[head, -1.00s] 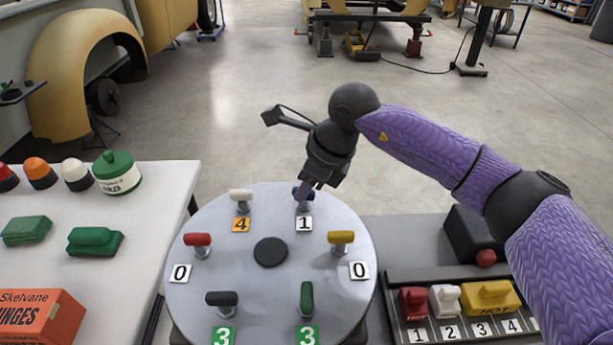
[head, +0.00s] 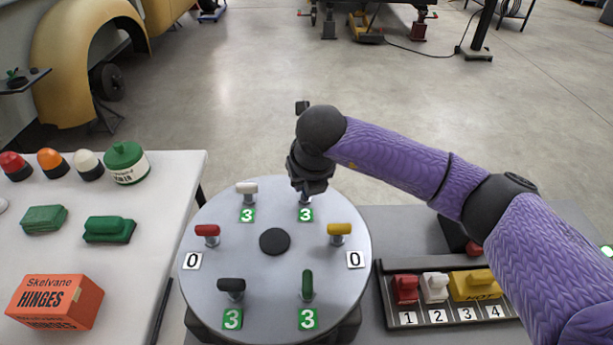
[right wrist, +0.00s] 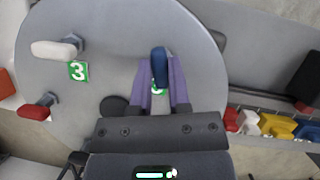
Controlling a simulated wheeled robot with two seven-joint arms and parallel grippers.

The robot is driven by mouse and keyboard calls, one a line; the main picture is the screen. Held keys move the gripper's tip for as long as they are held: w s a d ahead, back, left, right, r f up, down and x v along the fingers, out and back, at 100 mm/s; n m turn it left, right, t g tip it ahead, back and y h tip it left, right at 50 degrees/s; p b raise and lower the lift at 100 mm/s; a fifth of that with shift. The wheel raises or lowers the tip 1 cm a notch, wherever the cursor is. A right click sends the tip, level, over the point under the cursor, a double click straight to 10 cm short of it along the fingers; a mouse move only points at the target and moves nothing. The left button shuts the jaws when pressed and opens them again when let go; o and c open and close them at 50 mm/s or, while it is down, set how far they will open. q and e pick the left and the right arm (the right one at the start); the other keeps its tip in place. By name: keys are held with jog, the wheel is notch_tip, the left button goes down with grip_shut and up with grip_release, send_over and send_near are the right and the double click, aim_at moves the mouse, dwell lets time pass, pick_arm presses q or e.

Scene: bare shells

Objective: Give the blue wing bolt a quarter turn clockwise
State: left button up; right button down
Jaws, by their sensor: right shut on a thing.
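The blue wing bolt (right wrist: 160,66) stands at the far side of the round grey plate (head: 268,312). My right gripper (right wrist: 162,82) is shut on it, with its purple fingers on either side of the blue wing. In the head view my right gripper (head: 308,186) covers the bolt from above, and a green label "3" (head: 306,215) lies on the plate in front of it. My left gripper is not in view.
White (head: 246,188), red (head: 207,231), black (head: 231,285), green (head: 307,283) and yellow (head: 340,229) wing bolts stand around the plate. A white table (head: 150,215) is at left. A switch box (head: 450,315) sits at right.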

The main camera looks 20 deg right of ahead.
jog(key=shift+m+h, duration=0.4)
jog(key=shift+m, duration=0.8)
jog(key=c, duration=0.6)
grip_release()
jog(key=p+v, duration=0.2)
jog(key=v, duration=0.8)
jog(key=shift+w+a+p, duration=0.1)
jog(key=shift+p, duration=0.2)
